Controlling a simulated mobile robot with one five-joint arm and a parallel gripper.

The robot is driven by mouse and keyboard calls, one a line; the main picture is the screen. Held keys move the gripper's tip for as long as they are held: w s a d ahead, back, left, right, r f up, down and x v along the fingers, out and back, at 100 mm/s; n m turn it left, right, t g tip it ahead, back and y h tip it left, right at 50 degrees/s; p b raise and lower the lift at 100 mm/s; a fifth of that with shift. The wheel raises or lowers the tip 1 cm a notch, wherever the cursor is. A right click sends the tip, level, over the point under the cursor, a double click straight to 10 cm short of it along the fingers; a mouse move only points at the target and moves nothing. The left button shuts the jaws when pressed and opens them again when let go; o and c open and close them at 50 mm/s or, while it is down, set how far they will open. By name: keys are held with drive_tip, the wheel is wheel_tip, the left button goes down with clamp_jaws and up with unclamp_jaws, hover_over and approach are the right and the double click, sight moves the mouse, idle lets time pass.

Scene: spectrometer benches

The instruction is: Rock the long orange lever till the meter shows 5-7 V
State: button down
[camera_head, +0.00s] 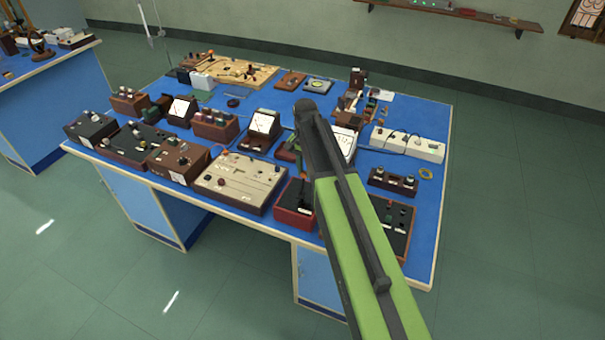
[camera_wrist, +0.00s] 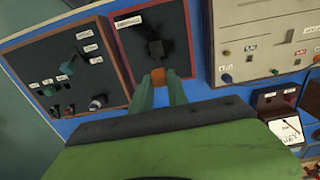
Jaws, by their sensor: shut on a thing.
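My gripper (camera_wrist: 159,88) is shut on the orange lever (camera_wrist: 158,73) in the wrist view; only a short orange piece shows between the fingers. The lever stands at a dark-topped box with a red edge (camera_wrist: 182,28). A meter with a white dial (camera_head: 262,123) stands behind the cream panel; a meter dial (camera_wrist: 287,129) shows at the right of the wrist view. I cannot read either dial or tell which meter the lever drives.
A cream panel with knobs (camera_head: 238,181) stands close beside the red box. A dark switch box (camera_head: 398,224) is on its other side. A white socket strip (camera_head: 408,144) and many instruments crowd the blue table (camera_head: 437,185). The floor in front is clear.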

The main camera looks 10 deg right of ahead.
drive_tip(key=shift+w+d+f+b, duration=0.2)
drive_tip(key=shift+w+d+f, duration=0.1)
drive_tip(key=shift+w+d, duration=0.2)
drive_tip(key=shift+w+d+f+b, duration=0.25)
drive_tip(key=shift+w+d, duration=0.15)
drive_tip(key=shift+w, duration=0.2)
drive_tip(key=c, duration=1.3)
unclamp_jaws()
wheel_tip(320, 180, up, 17)
drive_tip(key=p, duration=1.7)
drive_tip(key=shift+a+r, duration=0.1)
drive_tip(key=shift+r, duration=0.1)
